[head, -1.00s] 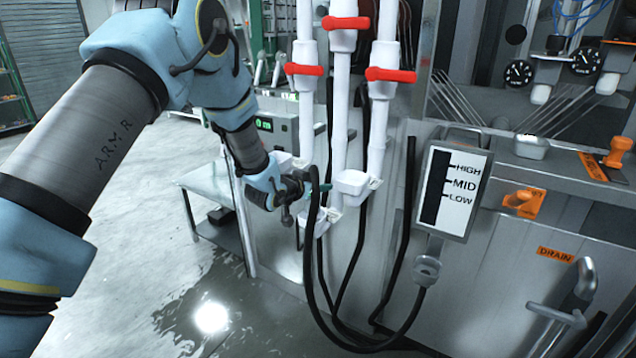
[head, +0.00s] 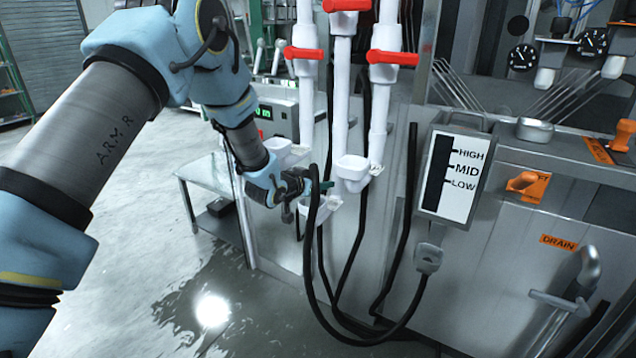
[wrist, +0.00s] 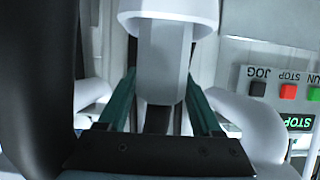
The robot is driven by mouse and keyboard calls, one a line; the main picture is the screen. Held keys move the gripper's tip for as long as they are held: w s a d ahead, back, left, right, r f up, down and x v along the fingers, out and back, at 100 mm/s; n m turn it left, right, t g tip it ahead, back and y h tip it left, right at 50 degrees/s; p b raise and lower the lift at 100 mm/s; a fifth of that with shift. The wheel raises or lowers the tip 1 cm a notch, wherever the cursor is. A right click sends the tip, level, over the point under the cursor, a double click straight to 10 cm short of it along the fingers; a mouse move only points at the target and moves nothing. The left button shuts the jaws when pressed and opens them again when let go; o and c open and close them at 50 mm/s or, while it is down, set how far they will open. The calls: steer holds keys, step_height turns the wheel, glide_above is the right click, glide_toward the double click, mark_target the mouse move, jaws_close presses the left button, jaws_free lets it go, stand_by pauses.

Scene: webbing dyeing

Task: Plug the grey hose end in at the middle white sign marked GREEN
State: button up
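My gripper (head: 316,188) is at the lower end of the white pipes, near the left one. In the wrist view its two teal fingers (wrist: 162,100) close around the grey hose end (wrist: 165,62), a faceted plug. The far end of the plug meets a white round fitting (wrist: 168,12); I cannot tell whether it is inside it or only lined up. The black hose (head: 312,265) loops from my gripper down to a grey connector (head: 428,258) on the machine. No sign lettering GREEN is readable; white fittings (head: 352,172) show at the pipe ends.
Three white pipes have red valve handles (head: 303,53). A level gauge (head: 455,178) marked HIGH, MID, LOW stands to the right. A control box (head: 278,113) with buttons is behind the arm, above a low metal table (head: 210,178). The floor at left is open and wet in places.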

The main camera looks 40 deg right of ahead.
steer(key=shift+o, duration=1.1)
steer(key=shift+a, duration=0.1)
steer(key=b+v, duration=0.2)
steer(key=v, duration=0.8)
steer(key=shift+a+r, duration=0.2)
steer(key=shift+a, duration=0.05)
steer(key=w+a+r+n+t+y+p, duration=0.1)
steer(key=w+a+n+y, duration=0.1)
steer(key=w+a, duration=0.4)
steer(key=w+a+r+n+t+y, duration=0.1)
steer(key=w+a+n+y, duration=0.2)
steer(key=a, duration=0.5)
steer(key=w+a+r+n+y+p, duration=0.1)
steer(key=a+y, duration=0.1)
steer(key=a, duration=0.7)
steer(key=w+a+r+n+y, duration=0.1)
steer(key=w+a+n+y, duration=0.1)
steer(key=a, duration=0.7)
steer(key=s+a+r+n+g+y, duration=0.1)
steer(key=s+a+n+g+y, duration=0.1)
steer(key=s+a, duration=0.4)
steer(key=s+a+r+n+g+y+p, duration=0.1)
steer(key=s+a, duration=0.5)
steer(key=a, duration=0.7)
steer(key=n+g+y, duration=0.1)
steer(key=n, duration=0.1)
steer(key=shift+s+a+r+n+p, duration=0.25)
steer(key=shift+s+a+n+p, duration=0.05)
steer(key=shift+s+a+n, duration=0.1)
